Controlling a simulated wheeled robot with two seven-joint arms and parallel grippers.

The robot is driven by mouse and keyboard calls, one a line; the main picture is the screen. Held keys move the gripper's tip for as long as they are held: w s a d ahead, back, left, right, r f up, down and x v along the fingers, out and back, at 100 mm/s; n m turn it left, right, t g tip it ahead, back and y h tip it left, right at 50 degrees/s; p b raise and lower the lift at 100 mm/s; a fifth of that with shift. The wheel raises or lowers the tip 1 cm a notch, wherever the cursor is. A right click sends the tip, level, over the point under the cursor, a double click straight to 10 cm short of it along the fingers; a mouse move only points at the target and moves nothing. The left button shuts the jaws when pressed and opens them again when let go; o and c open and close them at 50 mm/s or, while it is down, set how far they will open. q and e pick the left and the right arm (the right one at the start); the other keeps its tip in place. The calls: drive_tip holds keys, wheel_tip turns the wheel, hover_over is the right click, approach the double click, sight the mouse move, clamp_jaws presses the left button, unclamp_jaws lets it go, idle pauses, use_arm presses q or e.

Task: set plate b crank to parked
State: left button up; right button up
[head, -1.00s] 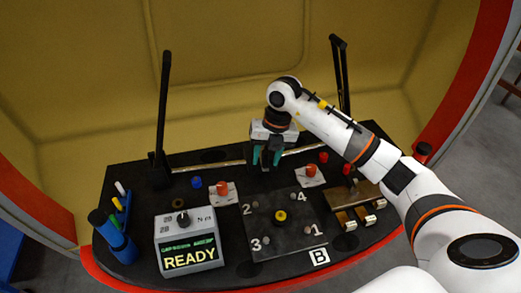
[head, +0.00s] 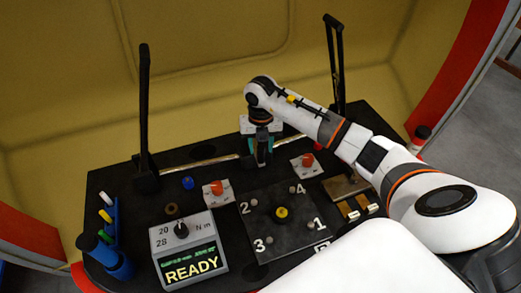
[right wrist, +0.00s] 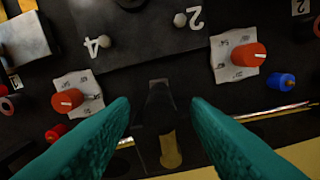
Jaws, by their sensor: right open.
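The dark square plate (head: 283,240) with numbers 1 to 4 and a yellow-ringed knob (head: 282,212) lies on the black console. A label at its front edge is partly cut off by my white body. My right gripper (head: 262,147) points down behind the plate, open and empty. In the right wrist view, its teal fingers (right wrist: 160,115) stand either side of a small dark piece (right wrist: 158,97) near the plate's back edge; I cannot tell whether this is the crank. No contact shows. My left gripper is not in view.
Tall black levers stand at the left (head: 145,110) and right (head: 334,60). Orange knobs on white cards (head: 217,190) (head: 305,162) flank the plate's back. A grey box (head: 188,250) reading READY stands front left, beside a blue marker holder (head: 112,245).

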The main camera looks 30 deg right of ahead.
sight(257, 145)
drive_tip(key=shift+f, duration=1.6)
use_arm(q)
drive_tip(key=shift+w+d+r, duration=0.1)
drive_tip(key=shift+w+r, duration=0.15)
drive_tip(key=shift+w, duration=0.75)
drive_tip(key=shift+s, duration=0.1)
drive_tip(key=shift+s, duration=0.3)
use_arm(e)
clamp_jaws()
